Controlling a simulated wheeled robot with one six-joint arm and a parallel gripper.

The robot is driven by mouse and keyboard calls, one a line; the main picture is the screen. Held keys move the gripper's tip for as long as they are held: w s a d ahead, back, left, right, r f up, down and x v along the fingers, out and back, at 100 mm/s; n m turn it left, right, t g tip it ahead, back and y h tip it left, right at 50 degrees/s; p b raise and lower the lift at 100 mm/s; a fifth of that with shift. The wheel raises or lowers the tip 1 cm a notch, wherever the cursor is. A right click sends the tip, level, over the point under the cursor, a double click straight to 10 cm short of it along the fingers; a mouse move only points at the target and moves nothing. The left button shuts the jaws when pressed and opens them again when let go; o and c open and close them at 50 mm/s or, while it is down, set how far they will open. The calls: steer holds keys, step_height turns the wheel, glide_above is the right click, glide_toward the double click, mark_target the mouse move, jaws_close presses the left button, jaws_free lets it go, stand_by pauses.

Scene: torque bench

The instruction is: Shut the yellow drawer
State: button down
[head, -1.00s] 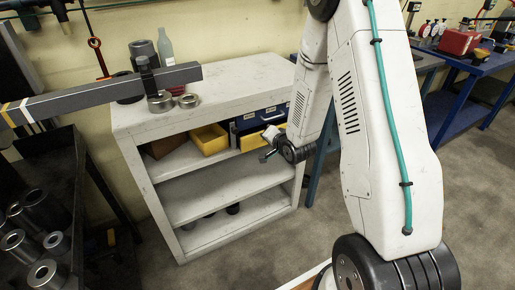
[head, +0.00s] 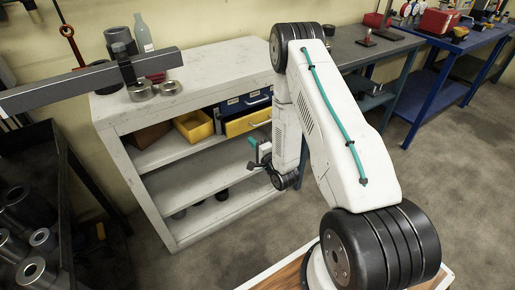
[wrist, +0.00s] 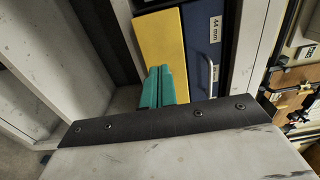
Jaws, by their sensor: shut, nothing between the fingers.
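The yellow drawer (head: 240,126) sits under the blue drawer (head: 233,106) at the right of the white cabinet's upper opening.
An open yellow bin (head: 194,126) stands on the same shelf, left of the drawers. The white cabinet (head: 200,72) carries metal rings and a bottle on top. A dark beam (head: 70,92) crosses at left. A grey bench (head: 375,45) stands to the right.

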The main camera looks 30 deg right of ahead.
mark_target(239, 128)
steer(key=w, duration=0.8)
steer(key=shift+a, duration=0.1)
steer(key=w, duration=0.4)
steer(key=shift+a, duration=0.1)
steer(key=s, duration=1.4)
steer(key=shift+s+d, duration=0.2)
steer(key=shift+d, duration=0.05)
steer(key=shift+f, duration=0.1)
